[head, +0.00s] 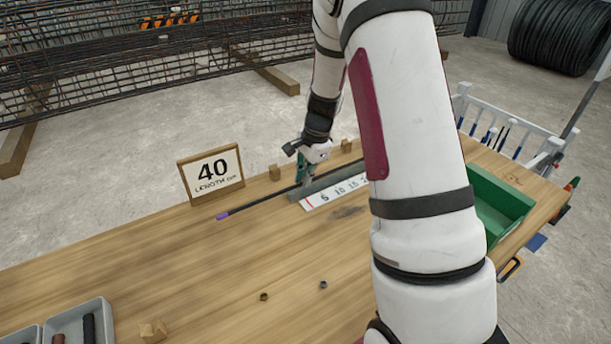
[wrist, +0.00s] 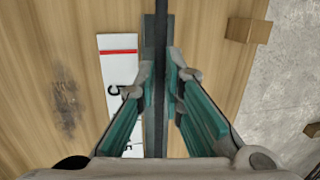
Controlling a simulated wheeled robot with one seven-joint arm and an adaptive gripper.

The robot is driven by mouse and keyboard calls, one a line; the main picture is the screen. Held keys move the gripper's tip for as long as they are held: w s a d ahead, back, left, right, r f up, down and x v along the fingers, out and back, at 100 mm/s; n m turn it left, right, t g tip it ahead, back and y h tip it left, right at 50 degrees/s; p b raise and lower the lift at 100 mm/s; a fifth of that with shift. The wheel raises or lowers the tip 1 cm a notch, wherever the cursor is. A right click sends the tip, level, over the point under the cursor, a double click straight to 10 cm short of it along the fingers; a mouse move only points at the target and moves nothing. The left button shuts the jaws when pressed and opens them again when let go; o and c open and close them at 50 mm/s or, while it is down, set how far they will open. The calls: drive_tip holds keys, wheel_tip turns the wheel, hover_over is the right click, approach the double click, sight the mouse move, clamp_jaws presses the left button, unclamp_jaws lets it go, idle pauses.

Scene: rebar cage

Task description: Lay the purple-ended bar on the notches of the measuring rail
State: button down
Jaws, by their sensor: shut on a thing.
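The dark bar with a purple end (head: 222,216) points towards the lower left in the head view. My gripper (head: 302,178) is shut on this bar, and the teal fingers (wrist: 160,78) stand on either side of it in the wrist view. The grey measuring rail (head: 320,184) lies along the table, with a white scale strip (head: 338,191) in front of it. The bar runs along the rail, close above it, and its purple end sticks out past the rail's left end. I cannot tell whether it touches the notches. My arm hides the rail's right part.
A "40 length" sign (head: 211,172) stands behind the bar. Small wooden blocks (head: 275,172) stand behind the rail. A green bin (head: 497,205) is at the right, grey trays (head: 78,325) at the front left. The table's middle front is mostly clear, with two small rings.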

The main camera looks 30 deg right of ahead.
drive_tip(key=shift+f+b, duration=0.35)
drive_tip(key=shift+f, duration=0.2)
drive_tip(key=c, duration=1.7)
unclamp_jaws()
